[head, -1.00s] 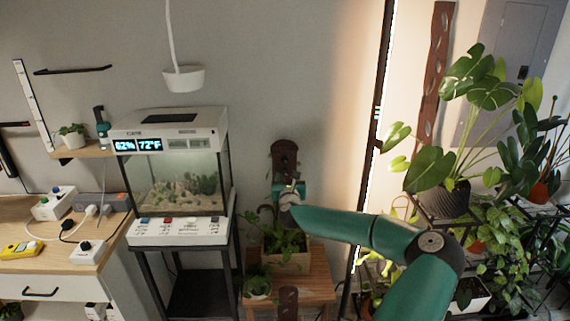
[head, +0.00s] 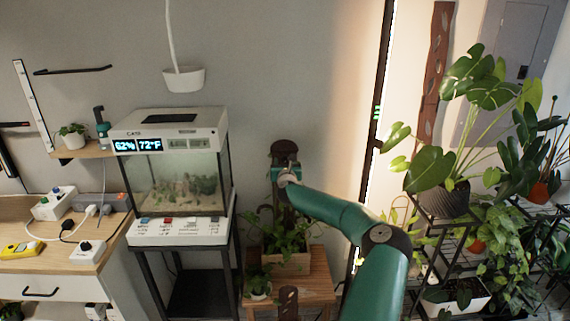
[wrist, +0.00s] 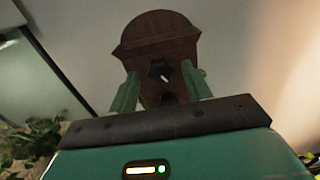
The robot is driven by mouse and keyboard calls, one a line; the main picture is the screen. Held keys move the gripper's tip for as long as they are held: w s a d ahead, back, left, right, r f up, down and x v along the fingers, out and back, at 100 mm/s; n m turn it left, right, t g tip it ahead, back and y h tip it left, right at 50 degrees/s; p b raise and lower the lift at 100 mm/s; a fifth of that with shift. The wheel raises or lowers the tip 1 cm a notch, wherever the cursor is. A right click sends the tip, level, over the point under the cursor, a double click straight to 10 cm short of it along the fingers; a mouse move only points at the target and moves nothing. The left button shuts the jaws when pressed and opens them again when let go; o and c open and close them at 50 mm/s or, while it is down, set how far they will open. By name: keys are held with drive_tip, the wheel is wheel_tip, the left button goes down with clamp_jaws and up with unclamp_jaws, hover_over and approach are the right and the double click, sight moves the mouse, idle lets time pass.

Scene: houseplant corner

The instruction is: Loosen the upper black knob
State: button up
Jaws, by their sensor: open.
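A dark reddish-brown wooden post with a rounded, wider top (wrist: 160,38) fills the middle of the wrist view. Its top also shows in the head view (head: 285,147), above the plant box. The upper black knob (wrist: 159,70) sits on the post's face and has a pale mark. A second dark knob (wrist: 168,98) is just below it, partly hidden by my gripper's body. My gripper (wrist: 164,74) is open, with one green finger on each side of the upper knob. I see gaps between the fingers and the knob. In the head view my arm hides the knobs.
A wooden planter box (head: 287,263) with leafy plants stands on a small wooden table (head: 318,286) below my arm. A glass terrarium (head: 178,180) is to the left. A large potted plant (head: 445,200) on a black stand is to the right.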

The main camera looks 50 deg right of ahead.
drive_tip(key=shift+c, duration=0.2)
drive_tip(key=c, duration=1)
drive_tip(key=shift+o, duration=0.2)
